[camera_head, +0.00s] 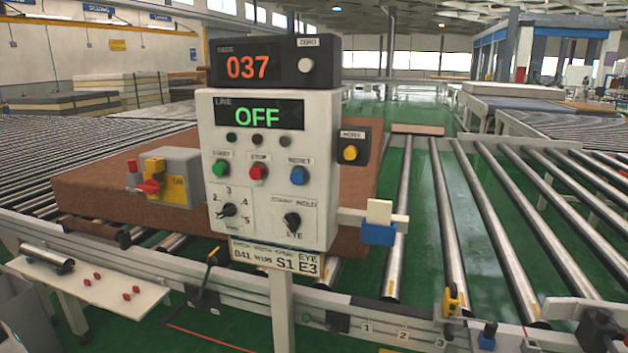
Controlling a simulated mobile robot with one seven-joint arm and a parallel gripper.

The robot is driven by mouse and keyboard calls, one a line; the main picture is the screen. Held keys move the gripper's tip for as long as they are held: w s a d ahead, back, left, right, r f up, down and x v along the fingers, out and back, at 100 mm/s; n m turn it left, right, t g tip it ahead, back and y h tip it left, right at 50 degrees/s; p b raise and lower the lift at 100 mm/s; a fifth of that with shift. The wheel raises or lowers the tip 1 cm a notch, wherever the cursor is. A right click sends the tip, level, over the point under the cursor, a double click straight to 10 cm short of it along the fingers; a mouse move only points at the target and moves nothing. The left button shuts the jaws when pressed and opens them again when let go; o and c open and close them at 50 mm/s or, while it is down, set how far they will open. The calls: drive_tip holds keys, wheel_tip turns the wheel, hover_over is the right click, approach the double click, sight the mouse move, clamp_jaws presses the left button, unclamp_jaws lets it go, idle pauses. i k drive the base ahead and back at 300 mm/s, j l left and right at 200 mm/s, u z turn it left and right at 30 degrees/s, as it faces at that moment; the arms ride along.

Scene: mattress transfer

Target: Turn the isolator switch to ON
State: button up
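The likely isolator switch is a grey box (182,160) with a yellow front and a red handle (149,187), left of the control panel (312,190). The handle sticks out to the left. The lettering on the yellow front is too small to read, so I cannot tell the handle's setting. The panel's LINE display (258,114) shows OFF in green. My gripper is not in view.
The panel stands on a post and carries green, red and blue buttons, a numbered dial (230,210) and a black knob (292,222). A brown mattress-like block (95,190) lies behind it on rollers. A small shelf (100,289) with red pegs is at lower left.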

sight(151, 186)
drive_tip(key=i+j+u, duration=0.15)
drive_tip(key=u, duration=0.25)
drive_tip(key=i+j+u, duration=0.15)
drive_tip(key=u, duration=0.2)
drive_tip(key=i+j+u, duration=0.15)
drive_tip(key=u, duration=0.25)
